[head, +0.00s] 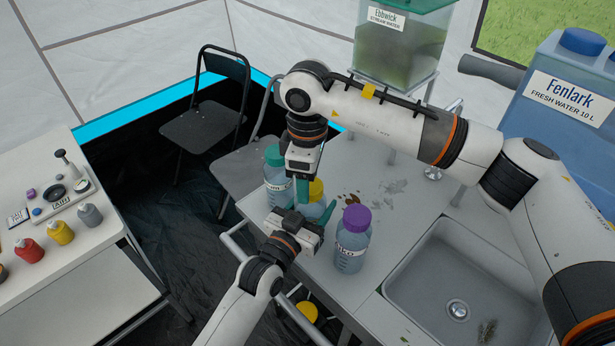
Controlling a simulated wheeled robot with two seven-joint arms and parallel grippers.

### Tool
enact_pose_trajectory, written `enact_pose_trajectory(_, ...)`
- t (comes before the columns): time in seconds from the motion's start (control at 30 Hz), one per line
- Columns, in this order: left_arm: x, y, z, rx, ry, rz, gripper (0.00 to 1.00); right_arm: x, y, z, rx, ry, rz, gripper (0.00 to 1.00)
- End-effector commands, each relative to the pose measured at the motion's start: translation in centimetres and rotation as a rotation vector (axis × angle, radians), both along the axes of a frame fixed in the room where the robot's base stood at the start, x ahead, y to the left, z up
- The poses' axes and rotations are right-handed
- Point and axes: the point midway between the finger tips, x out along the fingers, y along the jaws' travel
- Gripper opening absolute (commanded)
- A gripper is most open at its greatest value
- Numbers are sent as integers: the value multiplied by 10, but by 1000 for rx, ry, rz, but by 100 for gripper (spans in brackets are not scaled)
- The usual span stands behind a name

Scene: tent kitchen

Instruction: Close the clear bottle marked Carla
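Three clear bottles stand on the grey counter (392,197). One has a teal cap (274,156), one a yellow cap (317,190), one a purple cap (357,217). The purple-capped bottle (350,254) has a label ending in "iko". No label reading Carla is legible; the yellow-capped bottle (316,209) is mostly hidden by my grippers. My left gripper (309,212) comes from the front, its green fingers on either side of that bottle's body. My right gripper (305,190) points down beside the yellow cap; its finger gap is hidden.
The sink (455,275) lies at the right. A blue Fenlark water container (560,105) and an Ebbwick tank (398,50) stand behind. A rail (275,275) runs along the counter's front edge. A side table (85,265) with small coloured bottles and a folding chair (203,125) are left.

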Motion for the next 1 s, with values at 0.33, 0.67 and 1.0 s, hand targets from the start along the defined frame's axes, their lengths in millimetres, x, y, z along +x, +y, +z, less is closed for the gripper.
enact_pose_trajectory(0.33, 0, 0, -1, 0, 4, 0, 0, -1, 0, 1, -1, 2, 2, 65)
enact_pose_trajectory(0.67, 0, 0, -1, -1, 3, 0, 0, -1, 0, 40, -1, 2, 2, 65)
enact_pose_trajectory(1.0, 0, 0, -1, 0, 2, 0, 0, -1, 0, 44, -1, 3, 3, 62)
